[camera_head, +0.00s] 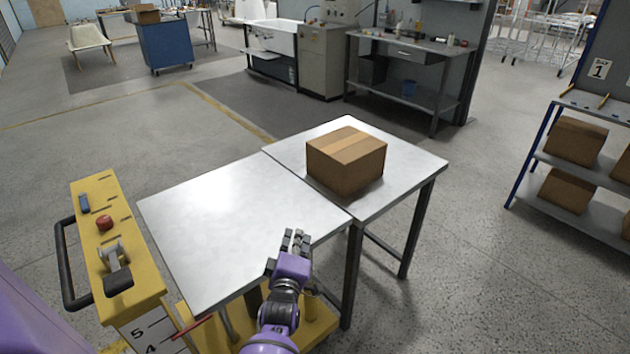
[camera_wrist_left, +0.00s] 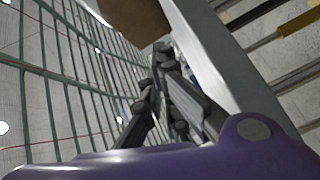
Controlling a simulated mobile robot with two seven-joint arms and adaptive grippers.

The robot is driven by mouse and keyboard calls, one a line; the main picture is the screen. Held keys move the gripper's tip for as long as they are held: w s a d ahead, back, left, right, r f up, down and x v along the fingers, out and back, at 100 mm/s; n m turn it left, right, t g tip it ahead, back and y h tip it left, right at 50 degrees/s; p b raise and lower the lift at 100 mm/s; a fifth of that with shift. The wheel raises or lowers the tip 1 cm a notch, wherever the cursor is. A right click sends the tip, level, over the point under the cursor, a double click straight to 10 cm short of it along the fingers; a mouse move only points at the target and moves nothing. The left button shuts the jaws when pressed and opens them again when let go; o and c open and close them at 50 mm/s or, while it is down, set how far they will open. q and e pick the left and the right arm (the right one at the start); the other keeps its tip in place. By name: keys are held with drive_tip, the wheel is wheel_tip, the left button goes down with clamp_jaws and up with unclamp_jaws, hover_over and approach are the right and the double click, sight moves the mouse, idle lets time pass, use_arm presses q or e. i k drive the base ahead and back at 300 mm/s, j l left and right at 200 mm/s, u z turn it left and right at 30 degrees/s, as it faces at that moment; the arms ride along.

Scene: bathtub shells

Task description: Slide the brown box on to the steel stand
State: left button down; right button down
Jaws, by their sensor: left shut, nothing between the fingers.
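The closed brown box (camera_head: 345,165) sits upright on the right-hand steel stand (camera_head: 415,165), close to the seam with the table top (camera_head: 220,225) of the yellow lift cart on the left. The whole box appears to be on the stand side. My left gripper (camera_head: 295,238) is shut and empty, at the near right edge of the cart's table top, apart from the box. In the left wrist view, the shut fingers (camera_wrist_left: 163,50) point towards a brown face of the box (camera_wrist_left: 135,15), beside a grey table edge. My right gripper is out of view.
The yellow cart post (camera_head: 115,245) with a black handle and red button stands at the left. A shelf rack (camera_head: 590,165) with brown boxes is at the right. A workbench (camera_head: 410,50) stands behind. Floor around the stand is clear.

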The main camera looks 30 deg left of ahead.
sight(345, 160)
drive_tip(key=i+j, duration=0.25)
drive_tip(key=i, duration=0.65)
drive_tip(key=z, duration=0.05)
